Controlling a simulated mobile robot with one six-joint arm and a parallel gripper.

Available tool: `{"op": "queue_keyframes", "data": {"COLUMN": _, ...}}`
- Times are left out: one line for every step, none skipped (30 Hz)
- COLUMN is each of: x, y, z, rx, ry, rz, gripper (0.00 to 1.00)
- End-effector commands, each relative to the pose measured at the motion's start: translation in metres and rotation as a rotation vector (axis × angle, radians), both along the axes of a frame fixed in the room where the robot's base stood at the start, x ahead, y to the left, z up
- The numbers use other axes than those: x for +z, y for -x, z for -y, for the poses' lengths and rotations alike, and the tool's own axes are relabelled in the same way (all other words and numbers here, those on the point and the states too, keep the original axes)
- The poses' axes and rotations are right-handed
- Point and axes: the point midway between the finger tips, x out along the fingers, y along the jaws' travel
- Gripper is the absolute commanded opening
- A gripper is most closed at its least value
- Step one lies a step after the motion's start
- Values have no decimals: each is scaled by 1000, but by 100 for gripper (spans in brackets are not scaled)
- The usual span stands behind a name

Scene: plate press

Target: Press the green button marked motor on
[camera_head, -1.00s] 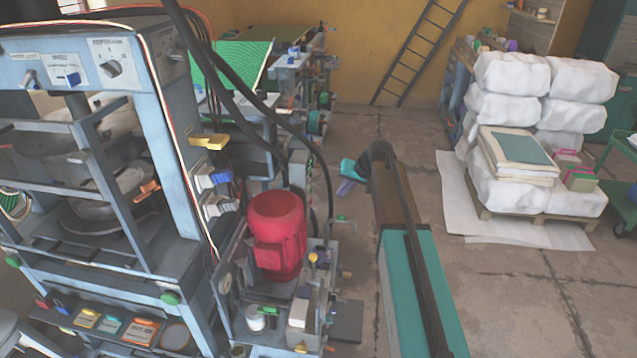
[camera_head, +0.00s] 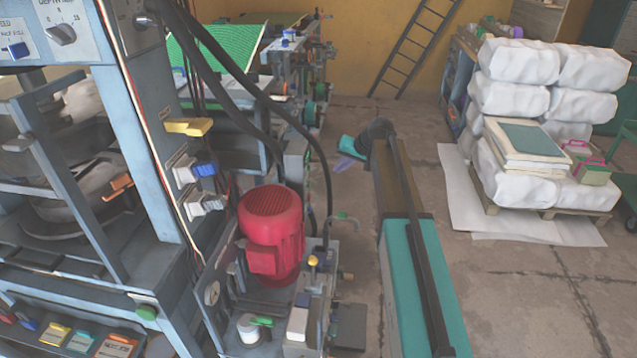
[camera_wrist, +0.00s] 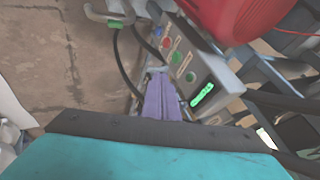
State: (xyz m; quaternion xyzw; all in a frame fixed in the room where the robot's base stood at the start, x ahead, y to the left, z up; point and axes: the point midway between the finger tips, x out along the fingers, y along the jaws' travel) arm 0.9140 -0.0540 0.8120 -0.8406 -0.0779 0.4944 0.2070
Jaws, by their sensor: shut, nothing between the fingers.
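A grey control box (camera_wrist: 190,65) stands beside the red motor (camera_wrist: 225,15) in the wrist view. Its face carries green round buttons (camera_wrist: 177,57), a red button (camera_wrist: 165,43) and a blue one (camera_wrist: 158,31); the labels are too small to read. A bright green strip (camera_wrist: 202,95) lies lower on it. My gripper (camera_wrist: 161,97) has purple fingers, shut and empty, in front of the box; I cannot tell whether they touch it. The button face is not clear there.
The press frame (camera_head: 150,150) with black hoses fills the left. At right, white sacks (camera_head: 515,95) stand on a pallet. Concrete floor (camera_head: 500,285) is open between.

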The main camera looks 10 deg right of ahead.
Motion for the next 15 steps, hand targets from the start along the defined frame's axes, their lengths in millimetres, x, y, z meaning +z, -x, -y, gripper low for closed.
{"op": "queue_keyframes", "data": {"x": -8, "y": 0, "z": 0, "rx": 0, "ry": 0, "rz": 0, "gripper": 0}}
{"op": "queue_keyframes", "data": {"x": -9, "y": 0, "z": 0, "rx": 0, "ry": 0, "rz": 0, "gripper": 0}}
{"op": "queue_keyframes", "data": {"x": -10, "y": 0, "z": 0, "rx": 0, "ry": 0, "rz": 0, "gripper": 0}}
{"op": "queue_keyframes", "data": {"x": -11, "y": 0, "z": 0, "rx": 0, "ry": 0, "rz": 0, "gripper": 0}}
{"op": "queue_keyframes", "data": {"x": -11, "y": 0, "z": 0, "rx": 0, "ry": 0, "rz": 0, "gripper": 0}}
{"op": "queue_keyframes", "data": {"x": -11, "y": 0, "z": 0, "rx": 0, "ry": 0, "rz": 0, "gripper": 0}}
{"op": "queue_keyframes", "data": {"x": -11, "y": 0, "z": 0, "rx": -1, "ry": 0, "rz": 0, "gripper": 0}}
{"op": "queue_keyframes", "data": {"x": -10, "y": 0, "z": 1, "rx": -1, "ry": 0, "rz": 1, "gripper": 0}}
{"op": "queue_keyframes", "data": {"x": -10, "y": 0, "z": 1, "rx": -1, "ry": 0, "rz": 1, "gripper": 0}}
{"op": "queue_keyframes", "data": {"x": -10, "y": 0, "z": 1, "rx": -2, "ry": 0, "rz": 0, "gripper": 0}}
{"op": "queue_keyframes", "data": {"x": -10, "y": 0, "z": 2, "rx": -2, "ry": 0, "rz": 0, "gripper": 0}}
{"op": "queue_keyframes", "data": {"x": -10, "y": 0, "z": 2, "rx": -2, "ry": 0, "rz": 0, "gripper": 0}}
{"op": "queue_keyframes", "data": {"x": -10, "y": 0, "z": 3, "rx": -2, "ry": 0, "rz": 0, "gripper": 0}}
{"op": "queue_keyframes", "data": {"x": -10, "y": 0, "z": 3, "rx": -3, "ry": -1, "rz": 0, "gripper": 0}}
{"op": "queue_keyframes", "data": {"x": -10, "y": 0, "z": 3, "rx": -4, "ry": 0, "rz": 0, "gripper": 0}}
